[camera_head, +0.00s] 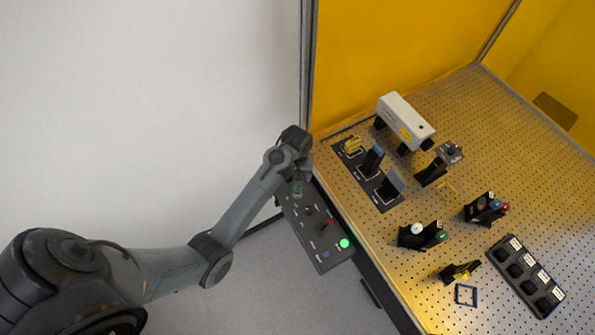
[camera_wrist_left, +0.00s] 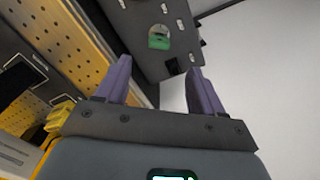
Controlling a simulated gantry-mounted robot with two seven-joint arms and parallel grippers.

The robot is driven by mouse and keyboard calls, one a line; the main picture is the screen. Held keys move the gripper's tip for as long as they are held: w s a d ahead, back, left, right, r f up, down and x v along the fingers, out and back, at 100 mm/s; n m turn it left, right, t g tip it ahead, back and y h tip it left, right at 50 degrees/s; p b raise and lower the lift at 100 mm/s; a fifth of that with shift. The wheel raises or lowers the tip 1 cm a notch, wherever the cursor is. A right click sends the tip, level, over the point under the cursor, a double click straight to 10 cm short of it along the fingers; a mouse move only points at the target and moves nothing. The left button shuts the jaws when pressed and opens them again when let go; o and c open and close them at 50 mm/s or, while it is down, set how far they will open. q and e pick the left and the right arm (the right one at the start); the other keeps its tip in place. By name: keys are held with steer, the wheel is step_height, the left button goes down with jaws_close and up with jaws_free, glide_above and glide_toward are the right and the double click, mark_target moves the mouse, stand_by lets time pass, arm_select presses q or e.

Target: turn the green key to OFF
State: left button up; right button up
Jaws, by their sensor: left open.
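The green key (camera_head: 298,190) is on the dark control panel (camera_head: 318,236) beside the table's left edge. In the left wrist view the green key (camera_wrist_left: 158,40) sits on its round switch, beyond the fingertips and a little left of the middle between them. My left gripper (camera_head: 303,176) is over the panel's far end, close to the key. In the left wrist view my left gripper (camera_wrist_left: 160,75) is open, with two purple fingers apart and nothing between them. The key's printed labels are too small to read. My right gripper is not in view.
The panel also carries a lit green lamp (camera_head: 344,243), a red switch (camera_head: 329,222) and a blue knob (camera_head: 325,254). The perforated table (camera_head: 455,215) at the right holds optics, a white laser box (camera_head: 405,119) and a dark tray (camera_head: 525,275). A yellow wall stands behind.

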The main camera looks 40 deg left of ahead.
mark_target(298, 190)
arm_select(q)
steer(key=shift+w+f, duration=0.15)
steer(key=shift+f, duration=5.2)
steer(key=c, duration=1.1)
steer(key=shift+r+m+p, duration=0.1)
steer(key=shift+m+p, duration=0.35)
steer(key=shift+m, duration=0.65)
